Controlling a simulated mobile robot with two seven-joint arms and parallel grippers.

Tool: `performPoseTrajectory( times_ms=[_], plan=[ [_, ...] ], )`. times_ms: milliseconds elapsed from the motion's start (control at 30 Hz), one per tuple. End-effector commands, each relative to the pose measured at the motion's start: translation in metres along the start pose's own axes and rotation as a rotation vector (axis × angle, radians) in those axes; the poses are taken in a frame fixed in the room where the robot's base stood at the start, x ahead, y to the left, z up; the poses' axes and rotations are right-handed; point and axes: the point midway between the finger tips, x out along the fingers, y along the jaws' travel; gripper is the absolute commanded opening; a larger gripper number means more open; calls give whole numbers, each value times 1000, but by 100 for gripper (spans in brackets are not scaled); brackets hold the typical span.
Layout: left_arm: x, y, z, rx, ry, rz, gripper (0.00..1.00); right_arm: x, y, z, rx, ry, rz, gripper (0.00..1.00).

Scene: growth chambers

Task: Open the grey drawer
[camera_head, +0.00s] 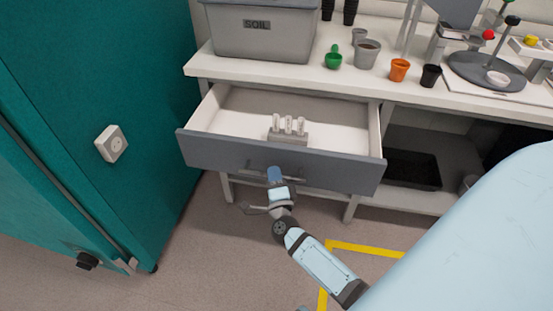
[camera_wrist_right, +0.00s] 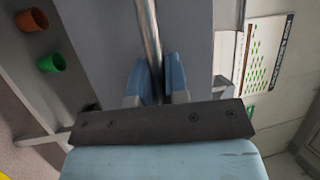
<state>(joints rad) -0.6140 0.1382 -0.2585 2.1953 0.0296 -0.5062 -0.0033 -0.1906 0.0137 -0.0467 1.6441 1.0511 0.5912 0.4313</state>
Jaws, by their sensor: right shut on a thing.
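The grey drawer (camera_head: 230,155) is pulled out from under the white bench, and its light inside shows in the head view. A small grey holder with white upright pieces (camera_head: 288,128) stands inside it. My right gripper (camera_head: 274,176) is at the middle of the drawer's front. In the right wrist view, its two blue fingers (camera_wrist_right: 160,78) are closed on the metal bar handle (camera_wrist_right: 151,35) of the drawer. The handle is partly hidden behind the gripper in the head view. My left gripper is not in view.
A teal cabinet (camera_head: 90,110) stands at the left. Floor in front of the drawer is clear, with yellow tape (camera_head: 365,248).

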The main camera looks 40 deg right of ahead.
Motion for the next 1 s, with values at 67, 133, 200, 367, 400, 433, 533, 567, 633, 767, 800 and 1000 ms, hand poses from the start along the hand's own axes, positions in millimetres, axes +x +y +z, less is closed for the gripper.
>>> performPoseTrajectory(
  times_ms=[67,133,200,367,400,433,533,567,633,767,800,1000],
  plan=[
    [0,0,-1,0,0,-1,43,-3,-2,3,3,-4,-1,0],
    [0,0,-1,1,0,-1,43,-5,-2,4,2,-4,-1,0],
    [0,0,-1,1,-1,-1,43,-6,-2,4,2,-4,-2,0],
    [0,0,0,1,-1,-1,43,-6,-2,4,2,-4,-2,0],
    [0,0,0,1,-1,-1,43,-6,-2,4,2,-4,-2,0],
    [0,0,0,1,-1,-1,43,-6,-2,4,2,-4,-2,0],
    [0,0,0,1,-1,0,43,-6,-2,4,2,-4,-2,0],
    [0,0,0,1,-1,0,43,-6,-2,4,2,-4,-2,22],
    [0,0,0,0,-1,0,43,-6,-2,4,2,-3,-2,38],
    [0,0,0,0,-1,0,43,-6,-2,3,1,-2,-1,40],
    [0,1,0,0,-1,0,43,-6,-2,3,1,-2,-1,40],
    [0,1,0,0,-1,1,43,-6,-1,3,1,-1,-1,40]
  ],
)
